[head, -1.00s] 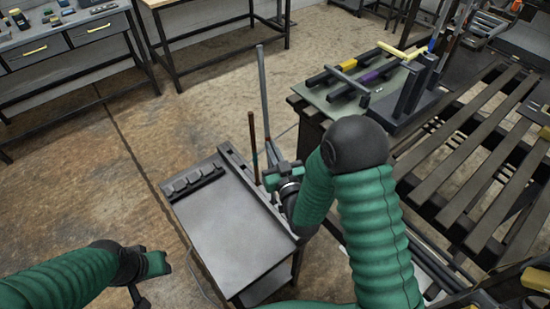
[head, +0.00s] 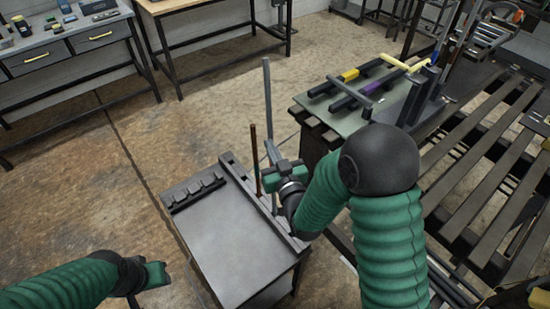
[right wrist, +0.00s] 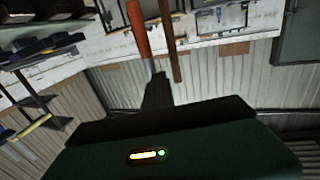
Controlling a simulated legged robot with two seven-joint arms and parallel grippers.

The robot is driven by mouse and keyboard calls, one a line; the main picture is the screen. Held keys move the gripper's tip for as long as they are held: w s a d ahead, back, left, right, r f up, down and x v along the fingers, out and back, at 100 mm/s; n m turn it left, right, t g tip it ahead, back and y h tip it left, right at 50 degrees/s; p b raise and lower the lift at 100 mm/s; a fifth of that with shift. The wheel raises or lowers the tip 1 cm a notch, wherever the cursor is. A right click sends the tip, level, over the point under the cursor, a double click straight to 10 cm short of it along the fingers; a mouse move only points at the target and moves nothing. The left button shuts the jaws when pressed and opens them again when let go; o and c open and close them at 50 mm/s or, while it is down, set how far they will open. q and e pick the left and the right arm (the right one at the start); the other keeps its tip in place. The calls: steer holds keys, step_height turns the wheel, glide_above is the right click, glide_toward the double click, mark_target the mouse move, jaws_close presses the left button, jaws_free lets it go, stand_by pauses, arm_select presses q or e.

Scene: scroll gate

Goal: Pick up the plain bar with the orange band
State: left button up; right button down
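A tall grey bar (head: 267,100) stands upright at the right edge of a small grey cart. In the right wrist view a bar with a broad orange band (right wrist: 139,30) rises ahead of the gripper; I take it to be the same bar. A shorter brown rod (head: 254,160) stands just left of it and shows behind it in the wrist view (right wrist: 170,40). My right gripper (head: 276,177) is at the grey bar's lower part; its dark finger (right wrist: 157,92) points at the bar, but contact and grip are unclear. My left gripper (head: 153,275) is at lower left, away from the bars.
The cart (head: 225,235) has a bare top and a slotted dark rack (head: 196,190). A mat on the right bench (head: 310,100) holds dark bars with yellow (head: 350,74) and purple (head: 370,86) bands. A slatted table (head: 480,170) stands at right. The floor at left is open.

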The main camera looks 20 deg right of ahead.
steer(key=r, duration=0.4)
steer(key=shift+w+d+r, duration=0.1)
steer(key=shift+w+r, duration=0.15)
steer(key=shift+r, duration=0.05)
steer(key=c, duration=2)
jaws_free()
steer(key=shift+d, duration=0.1)
steer(key=o, duration=1.2)
steer(key=shift+a, duration=0.25)
steer(key=o, duration=0.4)
steer(key=shift+d, duration=0.1)
steer(key=shift+c, duration=0.2)
